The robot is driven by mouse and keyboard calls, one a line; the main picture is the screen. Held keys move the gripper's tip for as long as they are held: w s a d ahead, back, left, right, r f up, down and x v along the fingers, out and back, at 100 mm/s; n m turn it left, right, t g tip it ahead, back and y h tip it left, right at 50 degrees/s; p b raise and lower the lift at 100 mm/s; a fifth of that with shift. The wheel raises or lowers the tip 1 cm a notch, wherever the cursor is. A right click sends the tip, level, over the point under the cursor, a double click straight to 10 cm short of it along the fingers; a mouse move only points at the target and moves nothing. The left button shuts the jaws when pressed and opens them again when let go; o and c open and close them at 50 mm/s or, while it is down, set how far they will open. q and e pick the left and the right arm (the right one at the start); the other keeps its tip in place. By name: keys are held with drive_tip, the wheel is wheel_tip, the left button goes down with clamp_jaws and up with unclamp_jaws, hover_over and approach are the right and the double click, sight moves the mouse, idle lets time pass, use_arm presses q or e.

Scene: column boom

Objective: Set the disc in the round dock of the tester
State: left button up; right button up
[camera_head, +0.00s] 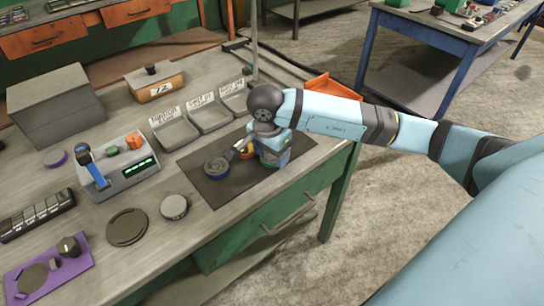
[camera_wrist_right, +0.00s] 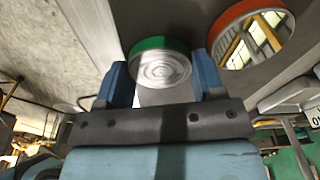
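My right gripper (camera_wrist_right: 162,70) points down over the dark mat (camera_head: 217,197). In the right wrist view its blue fingers stand on both sides of a green-rimmed disc (camera_wrist_right: 160,68) with a shiny face. I cannot tell whether they press on it. In the head view the gripper mostly hides this disc. A grey box with a lit green display (camera_head: 140,167) and blue lever looks like the tester. I cannot make out its round dock. My left gripper is not in view.
Labelled grey trays (camera_head: 175,133) stand behind the mat. A dark round plate (camera_head: 127,227) and a pale round piece (camera_head: 174,207) lie in front of the grey box. A purple plate (camera_head: 72,268) with a black knob lies front left. Bare bench separates these.

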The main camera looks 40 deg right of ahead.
sight(271, 156)
drive_tip(key=c, duration=0.5)
wheel_tip(271, 156, up, 20)
drive_tip(key=p, duration=0.2)
drive_tip(key=a+f+n+t+y, duration=0.1)
drive_tip(key=a+f+n, duration=0.55)
drive_tip(key=n, duration=0.85)
use_arm(q)
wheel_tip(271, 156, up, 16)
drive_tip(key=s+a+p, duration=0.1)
drive_tip(key=p, duration=1.9)
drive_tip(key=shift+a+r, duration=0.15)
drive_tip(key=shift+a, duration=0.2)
use_arm(e)
drive_tip(key=r, duration=0.3)
drive_tip(key=s+r, duration=0.1)
drive_tip(key=r, duration=0.2)
drive_tip(key=s+r, duration=0.1)
drive_tip(key=r, duration=0.2)
drive_tip(key=shift+s+a+r, duration=0.1)
drive_tip(key=shift+s+a, duration=0.05)
drive_tip(key=shift+a, duration=0.05)
